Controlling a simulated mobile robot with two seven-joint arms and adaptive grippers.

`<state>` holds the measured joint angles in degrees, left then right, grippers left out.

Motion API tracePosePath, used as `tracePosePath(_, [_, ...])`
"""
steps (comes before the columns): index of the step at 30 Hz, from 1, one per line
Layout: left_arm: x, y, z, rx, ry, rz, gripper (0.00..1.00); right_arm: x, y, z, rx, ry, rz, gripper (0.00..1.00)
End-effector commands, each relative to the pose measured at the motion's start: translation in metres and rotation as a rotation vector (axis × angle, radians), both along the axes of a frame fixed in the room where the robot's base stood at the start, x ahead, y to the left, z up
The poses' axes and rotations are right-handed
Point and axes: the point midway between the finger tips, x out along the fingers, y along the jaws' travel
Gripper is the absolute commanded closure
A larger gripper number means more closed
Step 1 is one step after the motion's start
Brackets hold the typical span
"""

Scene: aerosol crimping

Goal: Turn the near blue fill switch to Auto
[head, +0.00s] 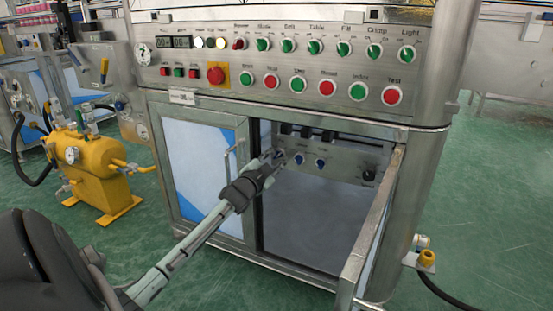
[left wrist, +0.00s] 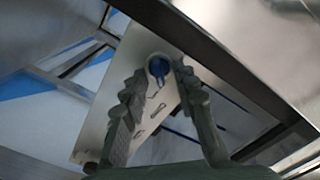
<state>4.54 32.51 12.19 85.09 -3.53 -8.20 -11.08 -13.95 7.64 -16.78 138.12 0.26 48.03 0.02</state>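Inside the open cabinet, a grey panel (head: 340,168) carries blue switches. One blue switch (head: 299,158) and another blue switch (head: 320,162) show clearly in the head view. My left gripper (head: 273,157) reaches in through the doorway at the panel's left end. In the left wrist view a blue switch (left wrist: 158,67) sits between the tips of my left gripper (left wrist: 160,72), with small gaps at its sides. The fingers are apart, and contact cannot be made out. Its setting and the small labels are unreadable. My right gripper is out of view.
The open cabinet door (head: 372,235) stands out at the right of the doorway. A closed door (head: 205,170) with a handle is at the left. Above is the main control panel (head: 215,95) with green and red buttons. A black knob (head: 369,175) is at the inner panel's right.

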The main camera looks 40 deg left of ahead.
Motion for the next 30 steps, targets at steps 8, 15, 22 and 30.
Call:
tracePosePath(8, [-0.0002,-0.0002,0.0000,0.000,0.000,0.000,0.99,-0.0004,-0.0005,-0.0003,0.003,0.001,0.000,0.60])
tracePosePath(15, [-0.0003,-0.0005,-0.0001,-0.001,0.000,0.000,1.00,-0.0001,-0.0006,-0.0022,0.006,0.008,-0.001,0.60])
tracePosePath(22, [-0.0004,-0.0005,0.0015,-0.035,-0.010,0.000,1.00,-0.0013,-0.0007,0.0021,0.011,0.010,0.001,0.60])
tracePosePath(30, [-0.0006,0.0002,0.0050,-0.180,-0.055,0.001,1.00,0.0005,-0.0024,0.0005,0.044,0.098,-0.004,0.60])
